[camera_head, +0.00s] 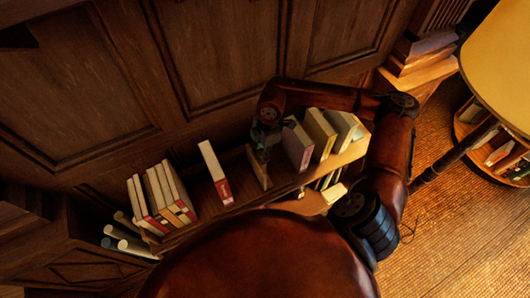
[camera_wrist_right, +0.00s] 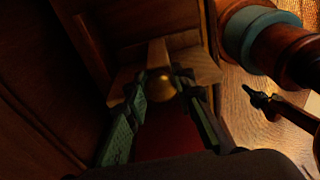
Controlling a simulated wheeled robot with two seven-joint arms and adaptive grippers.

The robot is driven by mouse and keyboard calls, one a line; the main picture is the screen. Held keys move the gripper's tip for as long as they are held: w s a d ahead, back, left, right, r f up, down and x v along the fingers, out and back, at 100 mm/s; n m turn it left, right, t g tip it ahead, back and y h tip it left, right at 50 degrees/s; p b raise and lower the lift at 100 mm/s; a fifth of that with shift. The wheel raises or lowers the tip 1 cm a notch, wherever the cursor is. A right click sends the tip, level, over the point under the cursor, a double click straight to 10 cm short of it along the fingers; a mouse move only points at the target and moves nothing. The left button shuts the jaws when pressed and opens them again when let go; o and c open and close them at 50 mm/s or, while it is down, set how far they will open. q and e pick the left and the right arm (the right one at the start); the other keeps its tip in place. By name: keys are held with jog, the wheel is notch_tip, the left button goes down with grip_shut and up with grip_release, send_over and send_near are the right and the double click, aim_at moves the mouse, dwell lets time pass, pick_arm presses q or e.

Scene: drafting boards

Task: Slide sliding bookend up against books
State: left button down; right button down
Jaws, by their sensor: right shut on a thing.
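The sliding bookend, a thin upright wooden panel (camera_head: 258,168), stands on the wooden shelf (camera_head: 345,157). My right gripper (camera_head: 264,140) reaches down at its top and is shut on it. In the right wrist view the two green-padded fingers (camera_wrist_right: 161,88) close around a wooden upright (camera_wrist_right: 158,53) with a round brass-coloured part (camera_wrist_right: 162,86). Left of the bookend, a pale book with a red label (camera_head: 214,172) leans with gaps on both sides. Right of it stand several books, the nearest with a dark cover (camera_head: 297,146). My left gripper is not in view.
Several white and red books (camera_head: 160,195) stand at the shelf's left end. Rolled papers (camera_head: 124,240) lie below them. Dark wall panelling (camera_head: 210,50) runs close behind the shelf.

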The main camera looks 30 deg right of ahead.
jog(key=shift+w+a+r+b, duration=0.1)
jog(key=shift+w+a+b, duration=0.1)
jog(key=shift+a, duration=1.05)
jog(key=shift+w+a+r+b, duration=0.1)
jog(key=shift+w+a, duration=0.05)
jog(key=shift+a, duration=1.1)
jog(key=a, duration=0.6)
jog(key=shift+w, duration=0.35)
jog(key=shift+a, duration=0.1)
jog(key=shift+w+a+b, duration=0.2)
jog(key=shift+a+b, duration=0.05)
jog(key=shift+a, duration=1.2)
jog(key=shift+w+a+b, duration=0.15)
jog(key=shift+a+b, duration=0.1)
jog(key=shift+a, duration=1.3)
jog(key=shift+w+a, duration=0.15)
jog(key=shift+a, duration=1.3)
jog(key=shift+w+a, duration=0.15)
jog(key=shift+a, duration=1.3)
jog(key=c, duration=1.6)
grip_release()
jog(key=shift+f, duration=0.15)
